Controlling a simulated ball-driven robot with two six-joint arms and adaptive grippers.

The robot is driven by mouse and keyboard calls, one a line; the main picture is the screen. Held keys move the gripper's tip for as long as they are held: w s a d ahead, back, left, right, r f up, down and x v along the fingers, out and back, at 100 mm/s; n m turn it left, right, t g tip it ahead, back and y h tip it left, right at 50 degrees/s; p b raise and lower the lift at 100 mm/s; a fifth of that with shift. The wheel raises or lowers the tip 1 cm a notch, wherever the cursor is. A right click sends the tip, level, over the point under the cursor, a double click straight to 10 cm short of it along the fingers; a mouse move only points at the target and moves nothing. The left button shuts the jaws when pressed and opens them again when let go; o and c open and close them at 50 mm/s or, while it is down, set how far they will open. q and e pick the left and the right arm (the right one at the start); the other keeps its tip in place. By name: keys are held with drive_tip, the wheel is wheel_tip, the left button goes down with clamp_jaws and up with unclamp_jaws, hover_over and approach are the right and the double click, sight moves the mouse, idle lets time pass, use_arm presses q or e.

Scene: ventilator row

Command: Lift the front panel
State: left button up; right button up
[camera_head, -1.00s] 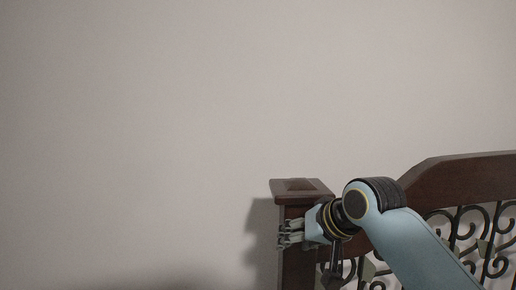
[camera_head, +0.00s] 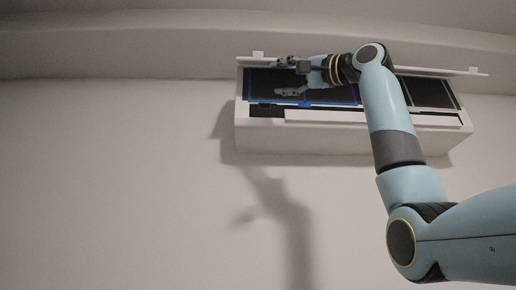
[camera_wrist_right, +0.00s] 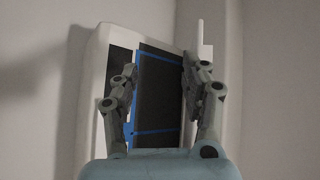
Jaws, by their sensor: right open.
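A white wall unit (camera_head: 350,140) hangs high on the wall in the head view. Its front panel (camera_head: 440,70) shows as a thin white strip along the top, standing out from the body with the dark filters exposed below it. One filter has a blue frame (camera_head: 335,102). My right gripper (camera_head: 282,77) is open in front of the unit's left half, one finger near the panel strip and the other over the blue-framed filter. In the right wrist view its open fingers (camera_wrist_right: 158,65) show on either side of this filter (camera_wrist_right: 160,100), with nothing between them gripped. Contact cannot be told. My left gripper is not in view.
Another dark filter (camera_head: 428,93) shows in the unit's right half. The ceiling edge (camera_head: 150,50) runs just above the unit. The plain wall (camera_head: 110,180) left of and below the unit is clear. My right arm covers part of the unit's middle.

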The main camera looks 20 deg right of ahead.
drive_tip(key=y, duration=0.2)
approach(259, 53)
drive_tip(key=p+x, duration=0.5)
drive_tip(key=x, duration=0.5)
drive_tip(key=shift+w+a, duration=0.1)
drive_tip(key=shift+w, duration=0.05)
drive_tip(key=c, duration=0.8)
clamp_jaws()
drive_tip(key=shift+n, duration=0.3)
